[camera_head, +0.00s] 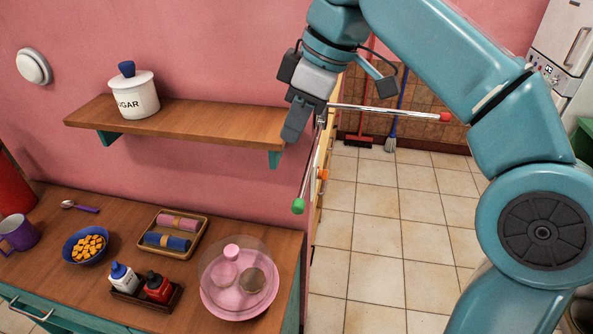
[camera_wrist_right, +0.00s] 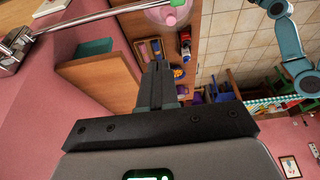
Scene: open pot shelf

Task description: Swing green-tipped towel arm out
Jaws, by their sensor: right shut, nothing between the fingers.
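The green-tipped towel arm (camera_head: 299,205) is a thin chrome rod. In the head view it slants down and slightly left from the wall mount, its green tip in front of the counter's right end. A red-tipped arm (camera_head: 444,117) sticks out to the right, and an orange-tipped one (camera_head: 322,174) hangs just right of the green one. My right gripper (camera_head: 291,131) is shut and empty, beside the mount and above the green tip. The wrist view shows its closed fingers (camera_wrist_right: 158,88) over the shelf, with chrome rods (camera_wrist_right: 90,22) at upper left. My left gripper is not in view.
A wooden shelf (camera_head: 190,123) with a sugar jar (camera_head: 136,98) is left of my gripper. Below, the counter holds a pink plate under a clear dome (camera_head: 236,276), a bottle caddy (camera_head: 148,295) and a towel tray (camera_head: 171,233). Tiled floor (camera_head: 385,235) is open to the right.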

